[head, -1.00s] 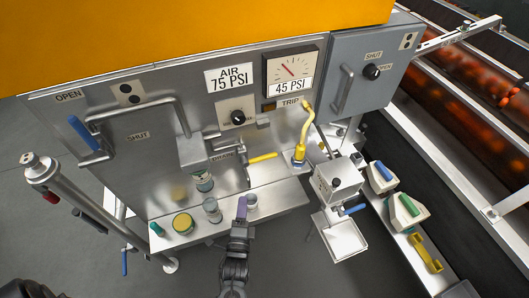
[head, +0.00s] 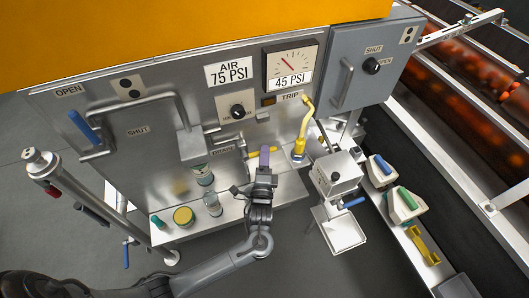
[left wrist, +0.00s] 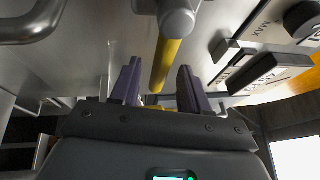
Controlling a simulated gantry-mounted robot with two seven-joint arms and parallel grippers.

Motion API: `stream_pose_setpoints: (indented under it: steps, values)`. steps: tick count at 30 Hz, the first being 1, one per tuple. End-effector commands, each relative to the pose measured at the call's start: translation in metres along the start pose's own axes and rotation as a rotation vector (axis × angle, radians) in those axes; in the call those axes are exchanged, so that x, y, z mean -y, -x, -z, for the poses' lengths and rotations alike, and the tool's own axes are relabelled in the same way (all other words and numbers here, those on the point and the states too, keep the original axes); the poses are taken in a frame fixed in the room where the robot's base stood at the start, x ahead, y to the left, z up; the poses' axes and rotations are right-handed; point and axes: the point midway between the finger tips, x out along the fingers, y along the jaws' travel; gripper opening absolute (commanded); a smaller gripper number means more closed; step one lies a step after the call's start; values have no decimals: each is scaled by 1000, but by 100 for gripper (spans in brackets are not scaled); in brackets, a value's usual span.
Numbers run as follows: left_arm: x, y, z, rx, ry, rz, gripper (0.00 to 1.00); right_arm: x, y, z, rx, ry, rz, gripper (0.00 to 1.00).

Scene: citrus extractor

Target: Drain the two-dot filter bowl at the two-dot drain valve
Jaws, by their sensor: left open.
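The yellow-handled lever (head: 254,158) sits on the steel panel beside the DRAIN label (head: 222,150). My left gripper (head: 263,160), with purple fingers, is open in front of it. In the left wrist view the yellow handle (left wrist: 165,66) runs between the spread purple fingers (left wrist: 158,88), ending in a grey fitting (left wrist: 178,18); contact cannot be told. A clear bowl with a greenish band (head: 203,175) hangs under a grey housing; I cannot read any dots on bowl or lever. A two-dot plate (head: 128,87) is on the panel above. My right gripper is not in view.
A glass jar (head: 212,204), a yellow-lidded tin (head: 184,217) and a small green item (head: 158,222) stand on the steel shelf (head: 230,214).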

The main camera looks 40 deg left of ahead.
Motion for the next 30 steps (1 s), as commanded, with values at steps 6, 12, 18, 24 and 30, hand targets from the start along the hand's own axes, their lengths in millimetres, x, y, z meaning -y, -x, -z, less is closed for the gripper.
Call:
stream_pose_setpoints:
  steps: [6, 12, 18, 24, 30]
  values:
    - [-1, -19, 0, 1, 0, 0, 45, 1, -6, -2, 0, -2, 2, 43]
    - [0, -23, 0, 0, 0, -2, 45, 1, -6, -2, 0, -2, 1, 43]
    - [0, -23, 0, 0, 0, -1, 42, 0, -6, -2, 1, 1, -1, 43]
    - [0, -22, 0, 0, 0, -1, 12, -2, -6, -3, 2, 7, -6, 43]
    - [0, -22, 0, 0, 0, -1, 0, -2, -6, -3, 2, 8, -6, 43]
